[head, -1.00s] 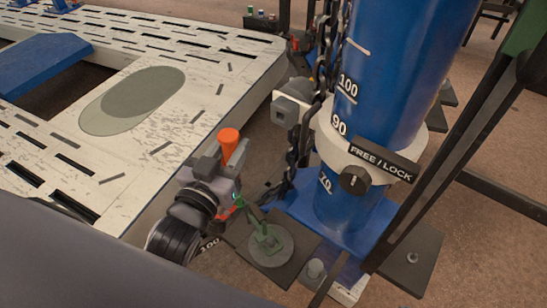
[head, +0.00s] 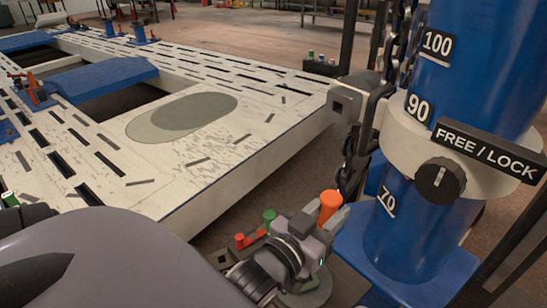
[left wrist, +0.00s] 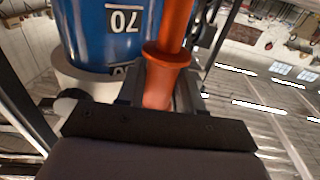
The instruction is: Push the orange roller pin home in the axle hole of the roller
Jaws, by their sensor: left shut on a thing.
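In the left wrist view the pin (left wrist: 168,60) shows as an orange shaft with a wide collar, between the two dark fingers of my left gripper (left wrist: 160,92). The pin's lower end is hidden by the gripper. I cannot make out the roller or its axle hole in either view. My right gripper is not in view.
The blue column (head: 415,225) has a white collar, a FREE/LOCK knob (head: 440,180) and a hanging chain (head: 358,150) close to my left gripper. The white slotted bench (head: 190,150) lies to the left. Red (head: 240,240) and green (head: 268,217) pieces stand beside the gripper.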

